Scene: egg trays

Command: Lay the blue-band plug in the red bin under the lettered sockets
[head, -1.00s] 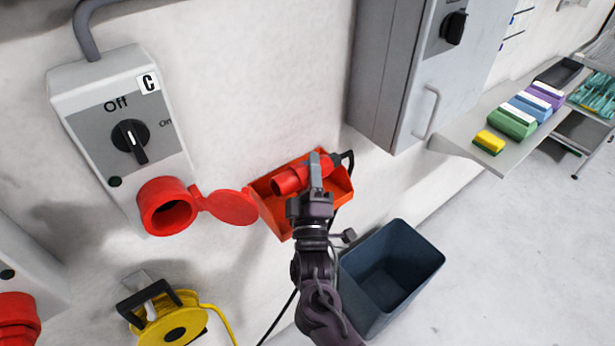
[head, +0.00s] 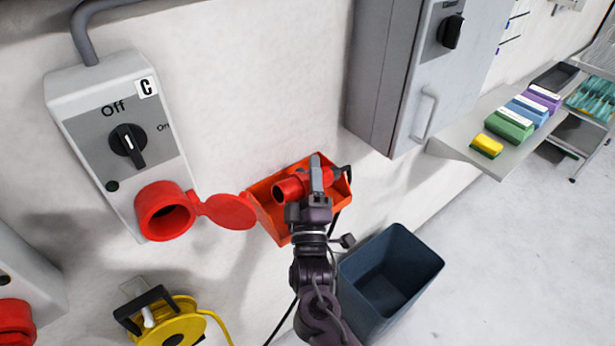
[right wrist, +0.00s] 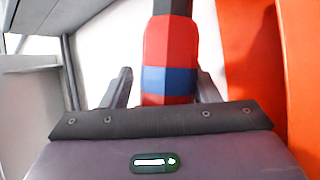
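The red plug (head: 291,188) lies in the red bin (head: 277,227) on the wall, with its round end toward the left and its black cable end at the right. In the right wrist view the plug (right wrist: 170,50) shows its blue band (right wrist: 169,80). My right gripper (head: 316,166) is over the bin, with its fingers on either side of the plug. In the wrist view the right gripper (right wrist: 164,88) looks open, with a pale gap between the left finger and the plug. The lettered socket C (head: 165,212) is left of the bin, its lid open. My left gripper is out of view.
A dark blue tub (head: 400,262) stands below and right of the bin. A yellow cable reel (head: 172,325) is at lower left. A grey cabinet (head: 395,75) and a shelf (head: 470,155) with coloured boxes are at right. Bare wall lies between socket and cabinet.

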